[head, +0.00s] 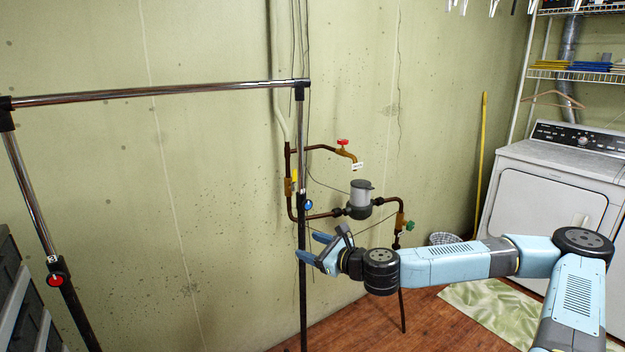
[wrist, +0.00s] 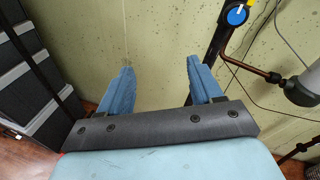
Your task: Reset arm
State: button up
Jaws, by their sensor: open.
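My gripper (head: 318,249) is at the end of my outstretched blue arm, left of the picture's centre-right, near the garment rack's right post. In the wrist view its two blue fingers (wrist: 157,85) stand wide apart with nothing between them. The wall shows behind the gap. My arm reaches in from the lower right in the head view, with the elbow at the far right.
A chrome garment rack (head: 180,90) stands close by; its right post (head: 303,215) is beside my gripper. Copper pipes with a grey meter (head: 360,198) run along the wall behind. A washer (head: 560,180) stands right. Dark drawers (wrist: 40,85) are at the left.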

jog(key=s+a+f+n+g+h, duration=0.1)
jog(key=s+a+f+n+g, duration=0.3)
jog(key=s+f+n+g, duration=0.4)
jog(key=s+d+f+n+h, duration=0.25)
jog(key=d+n+h, duration=0.25)
jog(key=d+n, duration=0.25)
jog(key=s+d+r+n+h, duration=0.3)
jog(key=d+r+n+h, duration=0.25)
jog(key=d+r, duration=0.8)
jog(key=s+d+r+n+t, duration=0.1)
jog(key=s+d+r, duration=0.1)
jog(key=s+r, duration=0.5)
jog(key=s+d+r+n+t, duration=0.1)
jog(key=s+d+r, duration=0.2)
jog(key=s+r, duration=0.5)
notch_tip(320, 180, up, 4)
jog(key=shift+d+f, duration=0.25)
jog(key=shift+d, duration=0.05)
jog(key=shift+h, duration=0.25)
